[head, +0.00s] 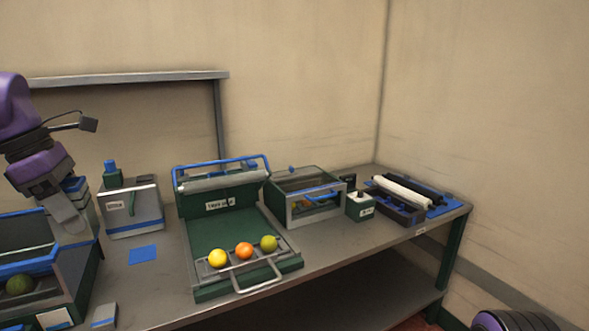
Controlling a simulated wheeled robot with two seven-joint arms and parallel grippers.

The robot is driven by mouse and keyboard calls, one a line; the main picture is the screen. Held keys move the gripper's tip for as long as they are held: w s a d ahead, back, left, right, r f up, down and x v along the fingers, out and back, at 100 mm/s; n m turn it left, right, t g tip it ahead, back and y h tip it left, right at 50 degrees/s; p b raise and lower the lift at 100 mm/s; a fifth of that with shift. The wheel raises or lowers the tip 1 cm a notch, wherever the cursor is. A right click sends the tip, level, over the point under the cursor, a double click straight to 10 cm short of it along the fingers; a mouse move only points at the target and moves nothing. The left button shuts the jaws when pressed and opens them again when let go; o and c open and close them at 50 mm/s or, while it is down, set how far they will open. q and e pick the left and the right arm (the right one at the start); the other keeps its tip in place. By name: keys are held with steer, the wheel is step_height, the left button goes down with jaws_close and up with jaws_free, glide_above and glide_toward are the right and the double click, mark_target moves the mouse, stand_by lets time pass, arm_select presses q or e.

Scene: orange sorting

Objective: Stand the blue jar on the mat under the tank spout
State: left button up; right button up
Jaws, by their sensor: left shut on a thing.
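A grey tank-like box (120,219) with a white label and a green lever-like part on its front stands at the back left. A flat blue mat (142,254) lies bare on the bench in front of it. A small blue jar-like piece (110,166) sits on a green block behind the box; I cannot tell whether it is the task's jar. My left gripper (74,226) points down left of the box, apart from the mat. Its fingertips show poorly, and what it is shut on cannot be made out. My right gripper is out of view.
A glass-fronted bin (40,268) with a green fruit stands at the near left. A green tray (205,290) holds yellow, orange and green fruit right of the mat. A glazed box (290,205) and a roller rack (398,211) stand farther right.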

arm_select(q)
steer(key=shift+s+d+f+m, duration=0.1)
steer(key=shift+d+f+m, duration=0.1)
steer(key=shift+f+m, duration=0.25)
steer(key=w+d+f+m+g, duration=0.2)
steer(key=w+d+f+m, duration=0.1)
steer(key=d+f+m, duration=0.4)
steer(key=w+d+f+m+g, duration=0.25)
steer(key=f+m, duration=0.25)
steer(key=f, duration=0.4)
steer(key=s+d+f+m+y, duration=0.2)
steer(key=s+d+f+m, duration=0.1)
steer(key=d+f+m, duration=0.7)
step_height(320, 180, down, 4)
steer(key=shift+s+f+m+g+y, duration=0.2)
steer(key=shift+m+g+y, duration=0.2)
steer(key=shift+m, duration=0.35)
